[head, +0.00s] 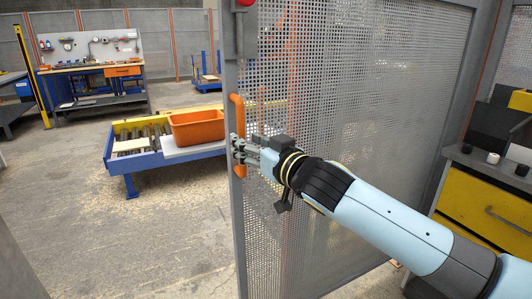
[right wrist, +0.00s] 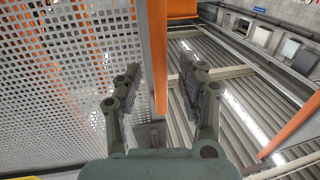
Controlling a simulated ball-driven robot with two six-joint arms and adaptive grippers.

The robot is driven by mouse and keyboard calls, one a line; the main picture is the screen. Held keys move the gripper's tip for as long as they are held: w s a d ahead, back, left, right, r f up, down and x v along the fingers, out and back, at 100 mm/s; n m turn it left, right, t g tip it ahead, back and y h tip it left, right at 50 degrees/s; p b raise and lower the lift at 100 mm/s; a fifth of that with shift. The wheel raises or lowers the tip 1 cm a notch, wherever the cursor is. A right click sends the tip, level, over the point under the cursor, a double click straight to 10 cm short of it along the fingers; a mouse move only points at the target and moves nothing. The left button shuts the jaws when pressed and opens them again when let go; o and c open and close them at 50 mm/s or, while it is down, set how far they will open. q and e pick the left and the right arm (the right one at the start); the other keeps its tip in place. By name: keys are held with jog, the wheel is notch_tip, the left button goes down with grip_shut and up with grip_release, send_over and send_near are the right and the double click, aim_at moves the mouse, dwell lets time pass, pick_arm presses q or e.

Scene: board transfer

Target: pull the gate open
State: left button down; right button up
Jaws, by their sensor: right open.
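The gate (head: 350,110) is a grey perforated metal panel in a grey frame, filling the right half of the head view. An upright orange handle (head: 238,108) is on its left edge. Open floor shows to the left of that edge. My right gripper (head: 238,150) is at the handle, its fingers apart. In the right wrist view, the orange handle (right wrist: 158,45) runs between the two open fingers (right wrist: 160,72), and the mesh is to the left. I cannot tell whether either finger touches the handle. My left gripper is out of view.
A blue and yellow roller conveyor (head: 150,160) with an orange bin (head: 196,127) stands behind the gate's left edge. A workbench (head: 95,70) is at the far left. A yellow drawer cabinet (head: 490,205) is at the right. The floor at the left is clear.

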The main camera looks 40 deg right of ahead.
jog(key=s, duration=0.8)
jog(key=shift+s+a, duration=0.2)
jog(key=shift+s, duration=0.2)
jog(key=shift+w, duration=0.1)
jog(key=s+d+f+m+g+h+b, duration=0.1)
jog(key=d+f+m+g, duration=0.1)
jog(key=f, duration=0.8)
jog(key=s+d+f+m+g+h, duration=0.1)
jog(key=f+g, duration=0.1)
jog(key=f, duration=0.8)
jog(key=s+f+g+b, duration=0.1)
jog(key=s+f+g, duration=0.3)
jog(key=f, duration=0.5)
jog(key=s+f+g, duration=0.1)
jog(key=s+f, duration=0.5)
jog(key=f, duration=0.3)
jog(key=s+a+f+n+g, duration=0.1)
jog(key=s+a+f+g, duration=0.1)
jog(key=s+f, duration=0.4)
jog(key=s+a+f+n+g+y, duration=0.1)
jog(key=s+f, duration=0.6)
jog(key=s, duration=0.7)
jog(key=s+a+f+n+g, duration=0.1)
jog(key=s+a+f+g, duration=0.2)
jog(key=s, duration=0.7)
notch_tip(320, 180, down, 4)
jog(key=shift+s+a+r+n+g+y+b, duration=0.15)
jog(key=shift+s+n+g+y+b, duration=0.2)
jog(key=shift+g, duration=0.75)
